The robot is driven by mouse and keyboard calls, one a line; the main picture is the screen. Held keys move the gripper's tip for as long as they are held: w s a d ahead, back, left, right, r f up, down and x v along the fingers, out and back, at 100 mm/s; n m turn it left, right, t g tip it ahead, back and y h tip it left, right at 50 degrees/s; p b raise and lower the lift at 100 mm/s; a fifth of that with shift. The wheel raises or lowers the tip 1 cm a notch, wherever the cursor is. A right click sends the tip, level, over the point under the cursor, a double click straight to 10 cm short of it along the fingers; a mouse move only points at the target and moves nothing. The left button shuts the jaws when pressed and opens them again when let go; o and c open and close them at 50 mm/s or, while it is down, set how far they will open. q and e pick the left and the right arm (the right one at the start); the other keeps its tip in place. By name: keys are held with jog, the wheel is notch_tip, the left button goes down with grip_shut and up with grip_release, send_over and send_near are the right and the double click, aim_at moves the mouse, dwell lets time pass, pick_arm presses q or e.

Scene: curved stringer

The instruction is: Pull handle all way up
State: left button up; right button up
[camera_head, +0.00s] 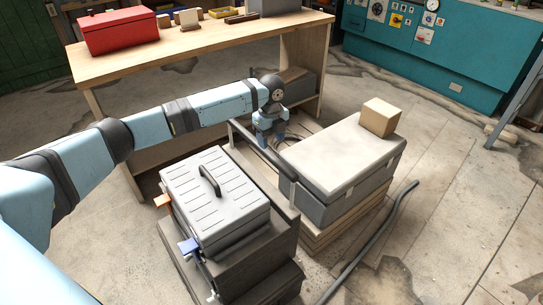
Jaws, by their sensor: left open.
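A long dark bar handle (262,153) runs along the near-left side of a grey case with a pale lid (340,155), standing out from it on short arms. My left arm reaches in from the left, and its blue gripper (271,140) points down at the far part of this bar. The gripper is open; its fingertips are small and partly hidden, so I cannot tell whether they touch or straddle the bar. A grey ribbed toolbox (235,209) with a small black top handle (208,176) stands nearer, to the left. My right gripper is out of view.
A small cardboard box (379,117) sits on the pale lid. The case rests on wooden pallets (345,218). A wooden workbench (215,45) with a red toolbox (117,30) stands behind my arm.

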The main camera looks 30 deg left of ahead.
aim_at(271, 154)
pick_arm(q)
notch_tip(271, 154, down, 7)
jog(key=shift+r+b, duration=0.15)
jog(key=shift+b, duration=0.4)
grip_shut()
